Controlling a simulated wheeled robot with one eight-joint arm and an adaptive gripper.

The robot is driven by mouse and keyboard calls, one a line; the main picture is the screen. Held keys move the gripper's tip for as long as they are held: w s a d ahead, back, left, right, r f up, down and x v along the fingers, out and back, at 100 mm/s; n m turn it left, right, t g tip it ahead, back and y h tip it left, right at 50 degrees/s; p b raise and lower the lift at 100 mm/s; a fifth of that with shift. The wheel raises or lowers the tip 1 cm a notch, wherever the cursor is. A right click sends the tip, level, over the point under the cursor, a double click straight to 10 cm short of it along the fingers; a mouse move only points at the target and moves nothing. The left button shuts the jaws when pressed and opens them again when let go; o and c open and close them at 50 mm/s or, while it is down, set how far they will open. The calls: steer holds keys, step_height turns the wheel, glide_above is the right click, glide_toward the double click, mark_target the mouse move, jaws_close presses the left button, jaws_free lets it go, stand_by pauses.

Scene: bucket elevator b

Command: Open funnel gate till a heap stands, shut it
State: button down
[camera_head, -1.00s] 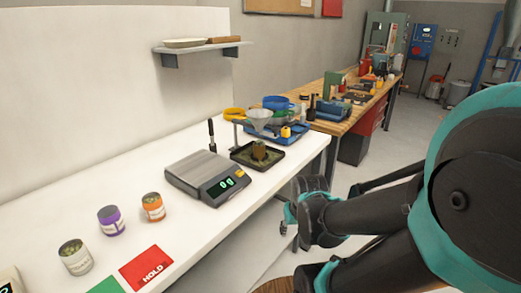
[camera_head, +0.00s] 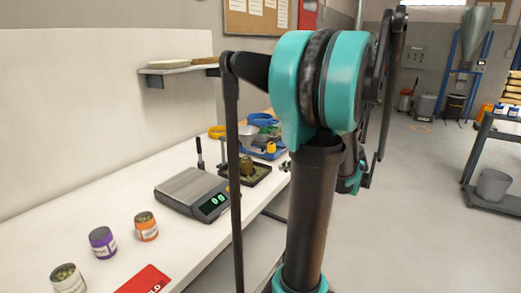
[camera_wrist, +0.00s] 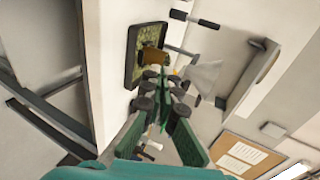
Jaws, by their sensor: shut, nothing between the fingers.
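The pale cone funnel (camera_head: 249,136) stands on its stand at the far end of the white bench. It also shows in the wrist view (camera_wrist: 204,74). Below it lies a dark square tray (camera_head: 262,180) with greenish material, also in the wrist view (camera_wrist: 131,72). A small brownish cup (camera_head: 247,163) stands in the tray; it looks amber in the wrist view (camera_wrist: 152,61). My gripper (camera_wrist: 163,78) is shut and empty, its fingertips overlapping the cup and funnel outlet in the wrist picture. Whether it touches anything cannot be told. The gate is not clearly visible.
A scale (camera_head: 190,190) stands on the bench before the tray. Purple (camera_head: 102,243), orange (camera_head: 146,227) and pale (camera_head: 68,279) jars and a red HOLD card (camera_head: 145,281) lie nearer. A dark-handled tool (camera_head: 199,152) stands behind the scale.

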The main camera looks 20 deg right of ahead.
mark_target(263, 145)
steer(key=d+r+m+t, duration=0.1)
steer(key=d+r+t, duration=0.2)
steer(key=d+r, duration=0.25)
steer(key=x, duration=1.3)
steer(key=shift+w+a+f, duration=0.15)
steer(key=shift+a+f, duration=0.1)
steer(key=shift+f, duration=0.1)
steer(key=shift+w+a, duration=0.8)
steer(key=shift+w, duration=0.15)
